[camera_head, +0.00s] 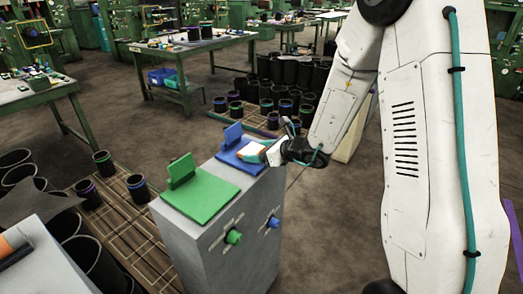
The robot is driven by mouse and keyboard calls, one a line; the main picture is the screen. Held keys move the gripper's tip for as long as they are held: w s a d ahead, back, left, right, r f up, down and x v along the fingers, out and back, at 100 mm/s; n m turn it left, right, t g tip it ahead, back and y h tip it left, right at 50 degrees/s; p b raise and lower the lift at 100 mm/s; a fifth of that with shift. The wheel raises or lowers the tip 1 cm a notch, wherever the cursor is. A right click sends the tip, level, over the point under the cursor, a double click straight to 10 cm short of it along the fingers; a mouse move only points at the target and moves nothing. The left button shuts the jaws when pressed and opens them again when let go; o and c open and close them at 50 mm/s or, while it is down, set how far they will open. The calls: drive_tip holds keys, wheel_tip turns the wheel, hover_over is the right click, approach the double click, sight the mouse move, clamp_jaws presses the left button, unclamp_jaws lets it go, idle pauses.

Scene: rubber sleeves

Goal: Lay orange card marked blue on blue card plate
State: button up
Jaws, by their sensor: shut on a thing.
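The blue card plate (233,158) lies on top of a grey pedestal (208,240), with a small upright blue piece at its back left. My gripper (273,151) is at the plate's right end, low over it. It is shut on a small card (252,151) that shows a pale face and some orange near the fingers. Part of the card is hidden by my gripper, and its blue mark cannot be made out. I cannot tell whether the card touches the plate.
A green card plate (201,196) with an upright green piece lies left of the blue one. Green and blue knobs (233,237) stick out of the pedestal's front. Dark cylinders (137,188) stand on a slatted pallet to the left; more stand behind. Brown floor is open front right.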

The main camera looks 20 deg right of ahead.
drive_tip(key=shift+d+f, duration=0.1)
drive_tip(key=shift+f, duration=0.1)
drive_tip(key=shift+f, duration=0.15)
drive_tip(key=o, duration=1)
